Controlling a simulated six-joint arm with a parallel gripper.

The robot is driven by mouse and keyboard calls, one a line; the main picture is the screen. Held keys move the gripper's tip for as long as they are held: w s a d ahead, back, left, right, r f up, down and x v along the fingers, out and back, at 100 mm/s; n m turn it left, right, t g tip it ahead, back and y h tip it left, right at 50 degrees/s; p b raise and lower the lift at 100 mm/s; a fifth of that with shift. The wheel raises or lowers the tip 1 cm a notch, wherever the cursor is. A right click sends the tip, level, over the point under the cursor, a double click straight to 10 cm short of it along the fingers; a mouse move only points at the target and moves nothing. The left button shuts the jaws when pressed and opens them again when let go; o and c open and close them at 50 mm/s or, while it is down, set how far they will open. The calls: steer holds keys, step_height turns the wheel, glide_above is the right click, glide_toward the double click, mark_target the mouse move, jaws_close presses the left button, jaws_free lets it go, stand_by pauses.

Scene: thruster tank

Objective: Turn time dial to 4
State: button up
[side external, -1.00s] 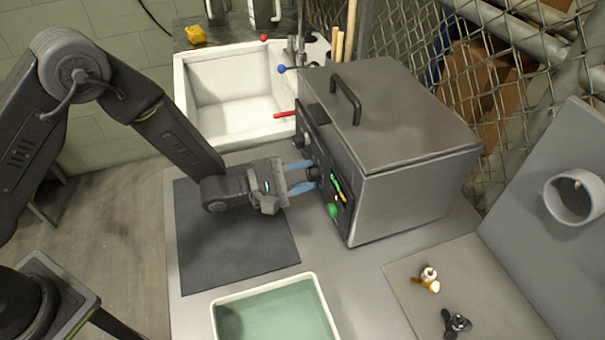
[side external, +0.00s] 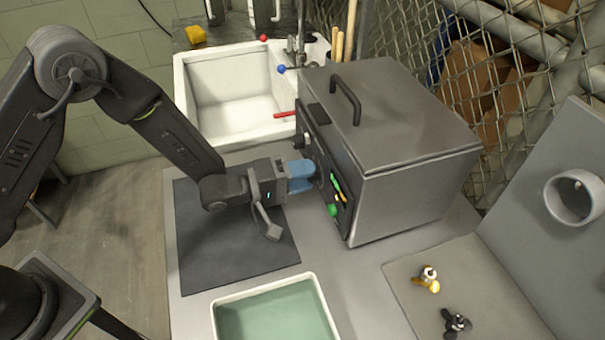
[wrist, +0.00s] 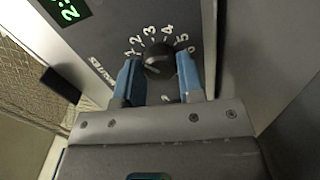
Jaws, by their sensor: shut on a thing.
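The time dial (wrist: 159,59) is a dark round knob on the front panel of the grey metal tank (side external: 415,185). Numbers from 1 to 6 ring it in the wrist view, with the word MINUTES beside them. I cannot clearly tell which number its pointer faces. My gripper (wrist: 158,75) has its blue fingers on opposite sides of the dial and is shut on it. In the side view my gripper (side external: 312,172) reaches the panel, and its fingers hide the dial.
A green lit display (wrist: 70,10) shows beside the dial. A green button (side external: 333,210) sits lower on the panel. A tray of green liquid (side external: 318,290) stands in front. A white sink (side external: 185,90) is behind.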

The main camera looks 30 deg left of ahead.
steer(key=shift+m, duration=0.4)
steer(key=o, duration=0.9)
steer(key=shift+a, duration=0.1)
steer(key=v, duration=1.3)
steer(key=shift+s+a+r, duration=0.1)
steer(key=shift+s+a, duration=0.15)
steer(key=shift+s, duration=0.05)
